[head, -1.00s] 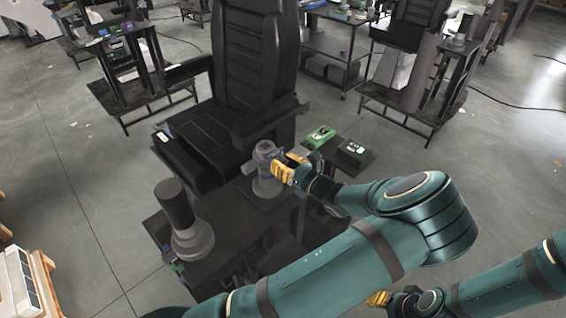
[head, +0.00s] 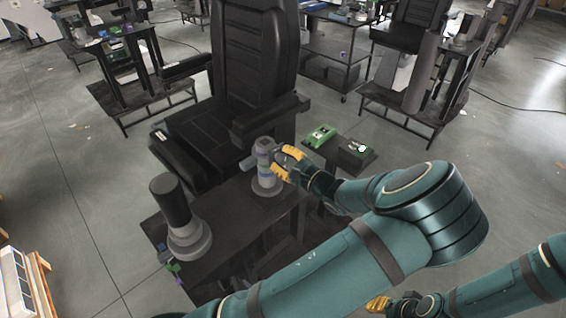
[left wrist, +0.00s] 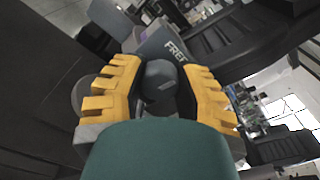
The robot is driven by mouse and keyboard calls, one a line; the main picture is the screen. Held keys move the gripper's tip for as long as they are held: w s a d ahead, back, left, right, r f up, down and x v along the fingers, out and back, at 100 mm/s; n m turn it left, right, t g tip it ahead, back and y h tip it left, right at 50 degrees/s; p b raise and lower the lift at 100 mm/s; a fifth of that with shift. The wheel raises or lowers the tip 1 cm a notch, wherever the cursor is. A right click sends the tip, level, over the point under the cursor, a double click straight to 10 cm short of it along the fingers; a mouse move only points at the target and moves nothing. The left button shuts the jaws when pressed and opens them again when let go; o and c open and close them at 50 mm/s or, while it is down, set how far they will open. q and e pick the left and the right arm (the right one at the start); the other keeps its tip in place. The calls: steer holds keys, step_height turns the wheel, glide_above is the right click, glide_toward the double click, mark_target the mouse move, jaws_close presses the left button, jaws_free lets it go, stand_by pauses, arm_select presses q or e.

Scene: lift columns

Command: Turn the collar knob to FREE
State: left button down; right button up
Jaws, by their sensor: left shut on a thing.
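The short lift column (head: 264,183) stands upright on the dark bench, with a grey collar and a purple band. My left gripper (head: 284,162) is at its right side, its yellow fingers around the collar knob. In the left wrist view the dark round knob (left wrist: 161,82) sits between the two yellow fingers of my left gripper (left wrist: 160,92), which is shut on it. A grey plate marked FREE (left wrist: 176,49) shows just beyond the knob. The knob's pointer direction is not clear. My right gripper (head: 378,303) shows only in part at the bottom, away from the column.
A second column with a black sleeve (head: 172,205) stands on the bench at left. A black seat (head: 205,135) is behind. A green device (head: 320,134) and a black box (head: 357,149) lie on a small shelf at right.

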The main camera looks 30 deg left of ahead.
arm_select(q)
steer(key=shift+n+b, duration=0.3)
steer(key=shift+n, duration=0.4)
steer(key=c, duration=0.6)
jaws_free()
steer(key=v, duration=1.2)
